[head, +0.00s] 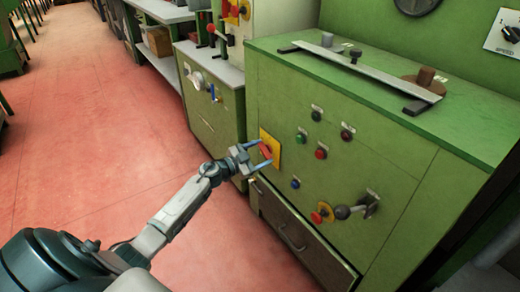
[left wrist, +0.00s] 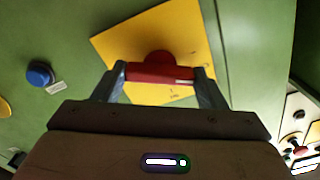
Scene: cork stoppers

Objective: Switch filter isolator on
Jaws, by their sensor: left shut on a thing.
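The filter isolator is a red rotary handle (head: 265,150) on a yellow square plate (head: 273,139), fixed to the front of the green cabinet near its left edge. My left gripper (head: 261,155) reaches it from the left, with its fingers at the handle. In the left wrist view the red handle (left wrist: 160,73) lies crosswise between the two fingertips, in front of the yellow plate (left wrist: 120,47). The gripper is shut on the handle. My right gripper is not in view.
The green cabinet (head: 400,170) also carries several push buttons, a blue button (head: 295,183), a red and yellow knob (head: 322,213) and a black lever (head: 352,211). A drawer (head: 290,235) sits below. Red floor (head: 100,120) lies open at left.

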